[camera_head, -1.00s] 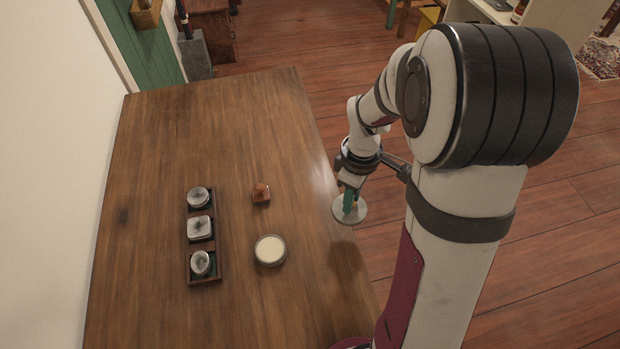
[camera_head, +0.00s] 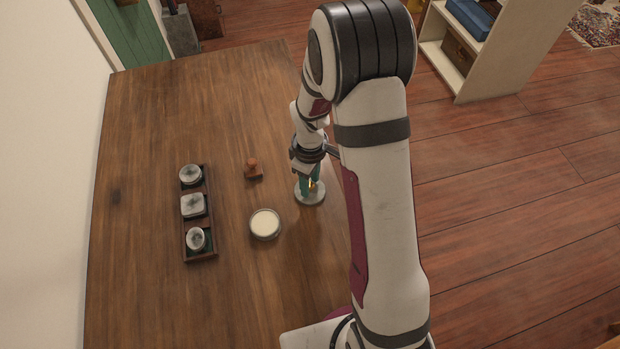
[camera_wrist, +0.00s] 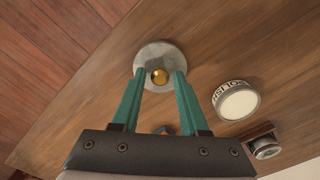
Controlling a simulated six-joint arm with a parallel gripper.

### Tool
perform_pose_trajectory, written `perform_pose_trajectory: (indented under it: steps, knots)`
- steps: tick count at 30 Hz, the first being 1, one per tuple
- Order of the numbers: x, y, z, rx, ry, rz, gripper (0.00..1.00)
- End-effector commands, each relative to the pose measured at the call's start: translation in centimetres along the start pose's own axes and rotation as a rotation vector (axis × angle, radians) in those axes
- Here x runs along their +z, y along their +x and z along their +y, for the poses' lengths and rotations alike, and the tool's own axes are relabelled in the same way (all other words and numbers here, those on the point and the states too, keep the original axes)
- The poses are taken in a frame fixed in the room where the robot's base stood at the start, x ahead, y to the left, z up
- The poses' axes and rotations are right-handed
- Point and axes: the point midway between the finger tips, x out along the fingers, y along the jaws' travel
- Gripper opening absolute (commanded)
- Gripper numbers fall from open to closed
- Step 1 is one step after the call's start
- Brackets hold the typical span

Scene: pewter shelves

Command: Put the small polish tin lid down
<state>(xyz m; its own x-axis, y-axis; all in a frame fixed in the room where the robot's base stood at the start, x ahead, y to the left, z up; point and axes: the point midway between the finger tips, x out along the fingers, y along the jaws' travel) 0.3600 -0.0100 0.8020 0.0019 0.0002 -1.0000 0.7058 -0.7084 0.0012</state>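The small polish tin lid (camera_head: 310,197), a round grey disc with a brass knob, appears to rest flat on the wooden table near its right edge. In the wrist view the lid (camera_wrist: 148,58) lies beyond my fingertips. My gripper (camera_wrist: 160,75) is open, its two green fingers on either side of the knob with a gap at each side. In the head view my gripper (camera_head: 311,184) is right over the lid, the arm upright beside it. The open polish tin (camera_head: 265,223) with cream content stands to the lid's left; it also shows in the wrist view (camera_wrist: 238,101).
A dark wooden tray (camera_head: 208,225) with three small metal tins stands farther left. A small brown block with a knob (camera_head: 253,171) sits between tray and lid. The table (camera_head: 180,110) is clear at the back; its right edge lies close to the lid.

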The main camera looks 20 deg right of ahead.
Motion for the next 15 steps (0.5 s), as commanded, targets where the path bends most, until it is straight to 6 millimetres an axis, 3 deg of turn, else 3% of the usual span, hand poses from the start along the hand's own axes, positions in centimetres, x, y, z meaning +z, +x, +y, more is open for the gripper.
perform_pose_trajectory:
  steps: [11, 15]
  knots:
    - [0.0, -0.3, 0.0, 0.001, 0.000, 0.001, 0.58]
    - [-0.1, -2.6, 0.1, 0.004, 0.000, 0.003, 0.58]
